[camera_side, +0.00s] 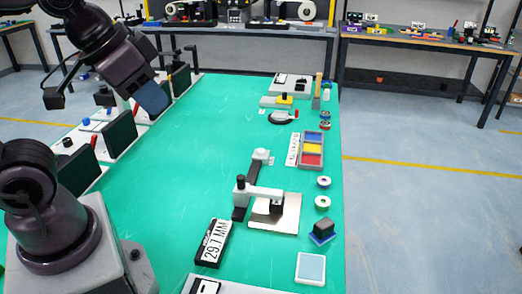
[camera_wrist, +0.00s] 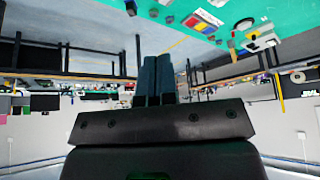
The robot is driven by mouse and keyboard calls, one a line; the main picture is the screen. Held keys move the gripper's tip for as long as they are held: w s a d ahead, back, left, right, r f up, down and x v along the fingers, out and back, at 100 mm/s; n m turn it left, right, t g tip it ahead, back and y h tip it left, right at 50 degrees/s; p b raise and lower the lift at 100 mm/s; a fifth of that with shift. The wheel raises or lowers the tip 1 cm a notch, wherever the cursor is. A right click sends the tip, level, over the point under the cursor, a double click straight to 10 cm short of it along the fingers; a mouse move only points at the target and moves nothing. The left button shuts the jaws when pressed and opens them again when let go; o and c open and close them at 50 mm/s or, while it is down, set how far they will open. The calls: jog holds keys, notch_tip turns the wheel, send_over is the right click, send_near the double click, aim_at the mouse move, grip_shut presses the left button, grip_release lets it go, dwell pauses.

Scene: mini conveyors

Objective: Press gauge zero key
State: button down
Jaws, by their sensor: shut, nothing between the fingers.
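A black display box reading "29.7 MM" (camera_side: 213,243) lies on the green table at the front centre in the side view. Beside it stands a grey and black gauge arm (camera_side: 262,192) over a pale metal plate (camera_side: 287,216). I cannot make out a zero key on any of them. My gripper (camera_side: 154,98) is up at the left in the side view, above the conveyors and well away from the display box. In the wrist view its two dark blue fingers (camera_wrist: 158,80) are shut together with nothing between them.
Several small conveyors with dark upright panels (camera_side: 120,135) line the left edge. A tray of red, yellow and blue blocks (camera_side: 311,150), tape rolls (camera_side: 323,182) and a stamp (camera_side: 322,230) stand along the right edge. The middle of the green table (camera_side: 200,150) is clear.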

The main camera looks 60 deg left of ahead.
jog(key=w+a+f+n+g+y, duration=0.1)
jog(key=w+a+f+n, duration=0.4)
jog(key=w+a+f, duration=0.6)
jog(key=w+a+f+n+y, duration=0.1)
jog(key=w+a+f+n, duration=0.55)
jog(key=w+f, duration=0.7)
jog(key=w+a+r+n+t+y, duration=0.2)
jog(key=w+a+r+n+t, duration=0.1)
jog(key=w, duration=0.5)
jog(key=shift+a+r+t, duration=0.3)
jog(key=shift+a+r, duration=0.05)
jog(key=shift+a, duration=0.05)
